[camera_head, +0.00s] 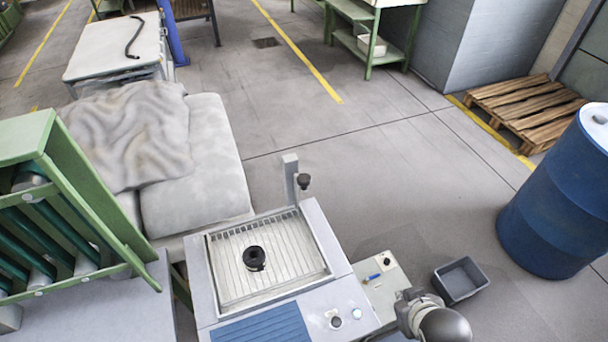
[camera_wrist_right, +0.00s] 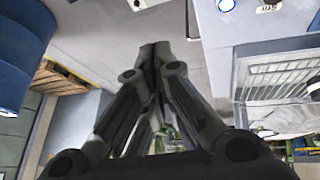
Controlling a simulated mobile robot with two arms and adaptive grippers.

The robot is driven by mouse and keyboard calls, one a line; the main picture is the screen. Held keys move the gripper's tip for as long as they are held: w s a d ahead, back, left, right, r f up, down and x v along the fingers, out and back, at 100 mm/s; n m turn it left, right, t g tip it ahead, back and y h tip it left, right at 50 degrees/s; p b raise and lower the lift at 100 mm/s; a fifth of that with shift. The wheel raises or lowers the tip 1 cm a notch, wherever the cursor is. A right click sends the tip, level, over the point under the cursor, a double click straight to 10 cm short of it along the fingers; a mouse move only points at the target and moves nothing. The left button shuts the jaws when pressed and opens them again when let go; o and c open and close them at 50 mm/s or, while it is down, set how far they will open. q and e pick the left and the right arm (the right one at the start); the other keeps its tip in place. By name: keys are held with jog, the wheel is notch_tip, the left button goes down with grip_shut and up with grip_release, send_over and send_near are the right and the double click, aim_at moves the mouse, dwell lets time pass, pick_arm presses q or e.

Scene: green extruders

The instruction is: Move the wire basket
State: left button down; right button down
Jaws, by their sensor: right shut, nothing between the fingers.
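No clearly shaped wire basket stands out. A pale ribbed, wire-like tray (camera_head: 222,283) is set in the top of a grey machine, with a black ring-shaped part (camera_head: 254,258) on it; I cannot tell whether this tray is the wire basket. It also shows at the right of the right wrist view (camera_wrist_right: 275,78). My right gripper (camera_wrist_right: 155,52) is shut and empty, its fingertips together. In the head view my right wrist shows at the bottom, right of the machine and apart from the tray. My left gripper is not in view.
A small grey bin (camera_head: 461,280) is on the floor near a blue drum (camera_head: 552,205). A wooden pallet (camera_head: 527,106) lies at the back right. A green rack (camera_head: 75,200) and a cloth-draped block (camera_head: 205,185) stand left. The middle floor is clear.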

jog(key=w+r+n+t+h, duration=0.1)
jog(key=w+r+n+t, duration=0.1)
jog(key=w+r+t, duration=0.65)
jog(key=w+a+r+n+t+y, duration=0.2)
jog(key=w+a+r+n+t, duration=0.15)
jog(key=w+r, duration=0.45)
jog(key=w+a+r+n+t+y, duration=0.15)
jog(key=w+a+r+n, duration=0.3)
jog(key=r, duration=0.75)
jog(key=a+r+n+y, duration=0.8)
jog(key=a+n+y, duration=0.1)
jog(key=n+y, duration=0.25)
jog(key=s+a+f+n+g+y, duration=0.2)
jog(key=a+n+g+y, duration=0.4)
jog(key=a+n+g, duration=0.8)
jog(key=w+d+f+n+g+h, duration=0.2)
jog(key=d+f+n+g+h, duration=0.1)
jog(key=f+n+h, duration=0.65)
jog(key=w+d+f+h, duration=0.2)
jog(key=d+f, duration=0.1)
jog(key=d, duration=0.2)
jog(key=w+d+f+n+h, duration=0.1)
jog(key=d+f+h, duration=0.2)
jog(key=d, duration=0.1)
jog(key=shift+w+d, duration=0.35)
jog(key=shift+w, duration=0.05)
